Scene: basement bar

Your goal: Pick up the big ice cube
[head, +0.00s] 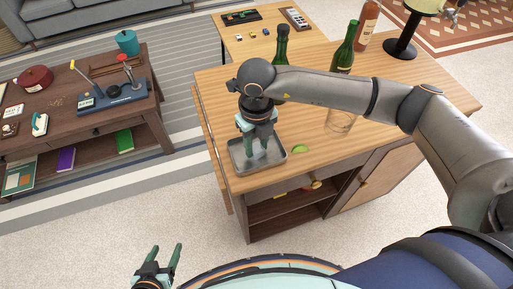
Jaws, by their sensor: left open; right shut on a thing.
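My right gripper (259,148) points down into a small grey metal tray (273,163) near the front left corner of the wooden bar cabinet. Its fingers are shut on a pale, clear block, the big ice cube (260,153), which is mostly hidden between them. I cannot tell whether the cube still touches the tray floor. My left gripper (166,252) is open and empty at the bottom of the view, low and away from the cabinet.
A lime wedge (300,149) lies right of the tray, and a clear glass (341,121) stands beneath my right forearm. Green bottles (346,48), a pink bottle (367,27) and a black-based stand (401,47) are behind. A dark low table (75,95) stands left.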

